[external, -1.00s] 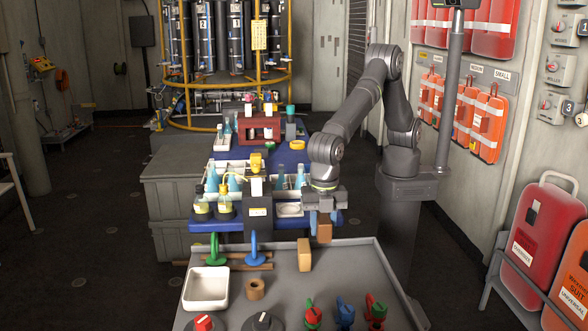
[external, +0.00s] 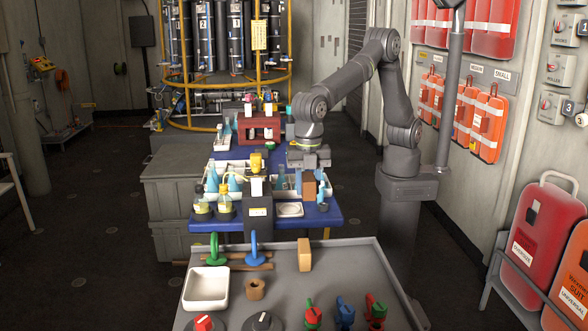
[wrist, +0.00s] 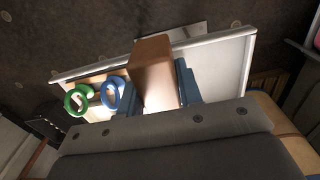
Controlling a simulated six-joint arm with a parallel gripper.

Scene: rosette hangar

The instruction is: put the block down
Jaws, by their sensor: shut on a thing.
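A brown block (external: 309,187) is held between the blue fingers of my gripper (external: 310,195). In the external view it hangs above the right part of the blue bench (external: 322,220), near the white rack (external: 284,193); the exact height above the surface cannot be told. In the wrist view the block (wrist: 150,62) stands out from between the blue fingers of my gripper (wrist: 158,85), with the grey tray table (wrist: 232,62) beyond it. A second, tan block (external: 304,254) stands on the grey tray table, apart from my gripper.
Bottles (external: 225,203), a dark box (external: 258,218) and a white dish (external: 290,209) occupy the blue bench.

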